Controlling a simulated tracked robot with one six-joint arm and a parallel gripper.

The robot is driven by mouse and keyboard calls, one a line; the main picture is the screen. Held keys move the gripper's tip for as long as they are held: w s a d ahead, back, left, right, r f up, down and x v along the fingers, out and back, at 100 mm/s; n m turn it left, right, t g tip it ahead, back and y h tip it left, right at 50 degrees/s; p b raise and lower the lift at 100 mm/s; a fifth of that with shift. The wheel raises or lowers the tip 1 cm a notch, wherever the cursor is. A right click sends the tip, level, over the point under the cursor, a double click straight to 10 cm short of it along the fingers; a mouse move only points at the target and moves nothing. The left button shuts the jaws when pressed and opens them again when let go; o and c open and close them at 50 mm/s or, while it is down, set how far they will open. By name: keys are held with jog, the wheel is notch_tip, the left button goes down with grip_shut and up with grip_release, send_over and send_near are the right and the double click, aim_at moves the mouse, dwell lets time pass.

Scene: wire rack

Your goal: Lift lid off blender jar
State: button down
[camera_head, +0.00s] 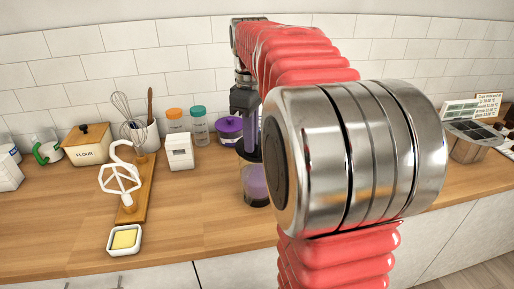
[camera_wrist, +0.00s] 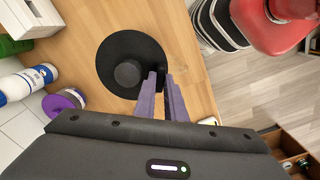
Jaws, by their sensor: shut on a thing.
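The blender jar (camera_head: 254,182) stands on the wooden counter behind my arm, with purple contents and a dark base. My arm hides its right side. The black lid (camera_wrist: 110,48) is a round disc with a raised round knob, seen from above in the wrist view, where it hides the jar. My gripper (camera_wrist: 160,76) has purple fingers, shut on a small black part of the lid beside the knob. In the head view the fingers point down at the dark lid (camera_head: 243,153). I cannot tell whether the lid touches the jar rim.
A purple-lidded container (camera_head: 229,129) stands close left of the jar, with spice jars (camera_head: 198,128) and a white box (camera_head: 179,151) further left. A board with a whisk attachment (camera_head: 120,180) and a butter dish (camera_head: 124,240) lie left. The counter front is clear there.

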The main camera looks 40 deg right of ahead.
jog(key=shift+r, duration=1.85)
dwell(1.9)
notch_tip(320, 180, up, 5)
jog(key=shift+f, duration=0.15)
dwell(0.8)
jog(key=shift+s, duration=0.1)
dwell(0.4)
